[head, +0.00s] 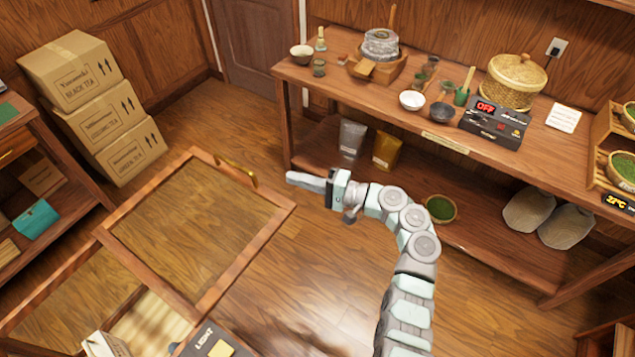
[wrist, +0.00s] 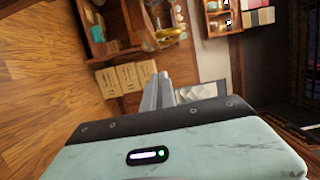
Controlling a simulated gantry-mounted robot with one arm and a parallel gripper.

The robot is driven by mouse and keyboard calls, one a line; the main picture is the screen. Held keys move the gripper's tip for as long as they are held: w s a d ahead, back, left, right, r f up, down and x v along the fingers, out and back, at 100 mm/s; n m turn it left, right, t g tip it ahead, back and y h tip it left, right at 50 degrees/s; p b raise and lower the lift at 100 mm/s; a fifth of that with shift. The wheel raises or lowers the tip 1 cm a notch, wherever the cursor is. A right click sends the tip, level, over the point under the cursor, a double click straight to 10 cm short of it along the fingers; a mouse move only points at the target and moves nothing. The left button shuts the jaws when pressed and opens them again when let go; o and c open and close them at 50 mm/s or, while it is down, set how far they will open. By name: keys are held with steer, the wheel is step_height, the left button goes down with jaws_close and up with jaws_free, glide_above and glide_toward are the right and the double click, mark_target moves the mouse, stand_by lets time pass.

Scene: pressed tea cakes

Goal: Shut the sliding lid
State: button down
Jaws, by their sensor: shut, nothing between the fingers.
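The sliding lid (head: 247,258) is a wood-framed clear panel with a brass handle (head: 237,170) on its far edge. In the head view it reaches out up and right from the wooden case (head: 40,289) at the lower left, and part of the case shows uncovered beside it. My gripper (head: 291,178) is shut and empty, just right of the handle and the lid's right corner, and appears apart from both. In the wrist view the closed fingers (wrist: 158,92) show with nothing between them; I cannot make out the lid there.
A wooden workbench (head: 440,142) with bowls, a basket and a device stands at the back right, its lower shelf behind my gripper. Stacked tea cartons (head: 104,109) stand at the upper left. A box labelled LIGHT (head: 215,340) is at the bottom. Floor between lid and bench is clear.

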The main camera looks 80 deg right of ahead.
steer(key=w+a, duration=0.1)
steer(key=w+a+p, duration=0.1)
steer(key=a, duration=0.1)
steer(key=shift+w+a, duration=0.1)
steer(key=shift+a, duration=0.2)
stand_by(0.3)
